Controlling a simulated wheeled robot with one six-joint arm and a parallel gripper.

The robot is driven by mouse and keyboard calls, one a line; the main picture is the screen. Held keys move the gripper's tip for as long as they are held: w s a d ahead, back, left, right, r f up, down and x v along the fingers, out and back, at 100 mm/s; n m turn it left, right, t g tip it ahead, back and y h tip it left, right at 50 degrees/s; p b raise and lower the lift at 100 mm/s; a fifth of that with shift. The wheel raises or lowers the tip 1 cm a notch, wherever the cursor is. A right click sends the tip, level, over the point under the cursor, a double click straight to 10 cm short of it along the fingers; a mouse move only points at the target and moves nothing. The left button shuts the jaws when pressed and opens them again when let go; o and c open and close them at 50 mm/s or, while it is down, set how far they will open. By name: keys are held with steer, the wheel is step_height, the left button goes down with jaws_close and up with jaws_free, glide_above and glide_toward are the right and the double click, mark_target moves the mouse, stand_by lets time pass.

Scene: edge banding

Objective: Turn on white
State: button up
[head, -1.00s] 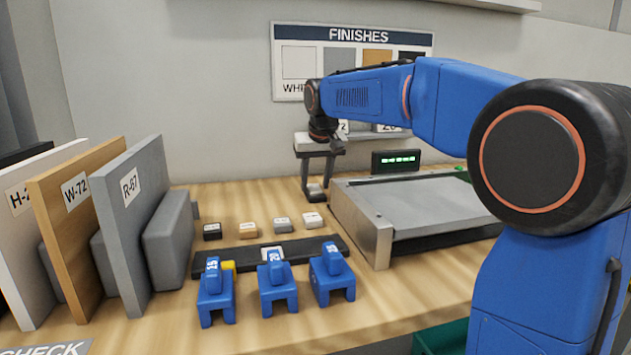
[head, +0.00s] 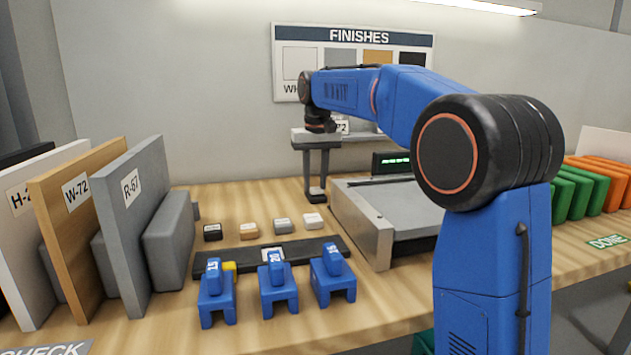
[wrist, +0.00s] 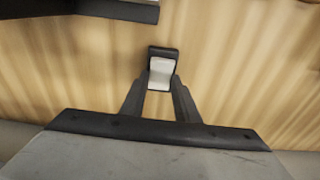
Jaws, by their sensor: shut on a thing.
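A ceiling lamp (head: 490,7) is lit white.
The grey machine (head: 380,205) is close on the right. Black (head: 212,231), tan (head: 249,230) and grey (head: 282,225) blocks stand left of the white one. Blue clamps (head: 277,288) sit in front. Upright boards (head: 135,220) fill the left. Green and orange pieces (head: 590,188) stand at right.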

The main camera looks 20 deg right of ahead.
mark_target(317, 190)
steer(key=o, duration=1)
steer(key=shift+o, duration=0.2)
step_height(317, 190, up, 17)
steer(key=s, duration=0.1)
steer(key=shift+s+r, duration=0.15)
steer(key=shift+s, duration=0.2)
steer(key=shift+s, duration=0.1)
